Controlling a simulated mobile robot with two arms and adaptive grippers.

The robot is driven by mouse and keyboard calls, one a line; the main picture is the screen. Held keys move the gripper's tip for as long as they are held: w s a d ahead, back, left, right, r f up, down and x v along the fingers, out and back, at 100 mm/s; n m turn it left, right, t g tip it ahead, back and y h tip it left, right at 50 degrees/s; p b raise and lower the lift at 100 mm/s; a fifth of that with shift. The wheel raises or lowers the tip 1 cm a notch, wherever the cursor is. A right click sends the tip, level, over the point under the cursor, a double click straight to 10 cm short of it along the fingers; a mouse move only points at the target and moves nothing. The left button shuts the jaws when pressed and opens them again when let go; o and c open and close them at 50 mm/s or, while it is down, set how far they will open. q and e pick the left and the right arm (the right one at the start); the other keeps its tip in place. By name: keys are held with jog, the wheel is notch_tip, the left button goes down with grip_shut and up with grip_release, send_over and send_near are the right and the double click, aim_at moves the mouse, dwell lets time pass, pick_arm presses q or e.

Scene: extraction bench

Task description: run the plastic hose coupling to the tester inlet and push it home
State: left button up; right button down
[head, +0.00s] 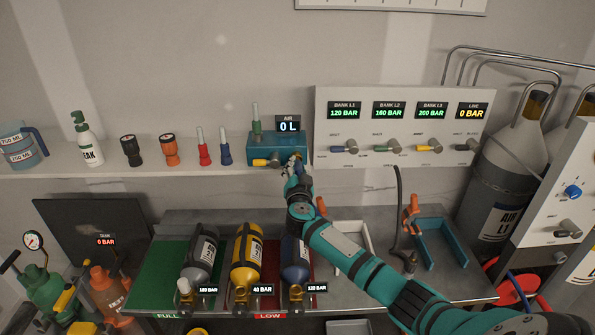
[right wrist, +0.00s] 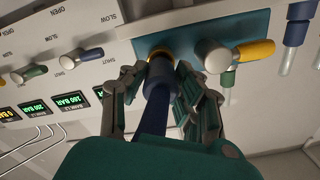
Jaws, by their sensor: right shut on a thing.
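The tester (head: 265,147) is a teal box on the shelf, with a yellow-handled valve on its front and a display reading AIR 0 L. Its face also shows in the right wrist view (right wrist: 197,22). My right gripper (head: 297,168) is at the tester's front right corner. In the right wrist view its fingers (right wrist: 163,80) are shut around a dark blue coupling (right wrist: 156,105). The coupling points at the tester face, its front at a brass-yellow ring (right wrist: 160,57). I cannot tell how deep it sits. My left gripper is not in view.
A valve panel (head: 330,118) with several coloured levers stands right of the tester. Red and blue bottles (head: 225,152) stand left of it on the shelf. Below, grey, yellow and blue cylinders (head: 246,255) lie on the bench. A dark hose (head: 398,215) hangs further right.

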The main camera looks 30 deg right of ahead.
jog(key=shift+w+d, duration=0.35)
jog(key=shift+w, duration=0.2)
jog(key=c, duration=0.9)
grip_release()
jog(key=shift+s+a, duration=0.1)
jog(key=shift+s, duration=0.05)
jog(key=v, duration=1.1)
jog(key=shift+s, duration=0.3)
jog(key=shift+a+r, duration=0.1)
jog(key=shift+a, duration=0.05)
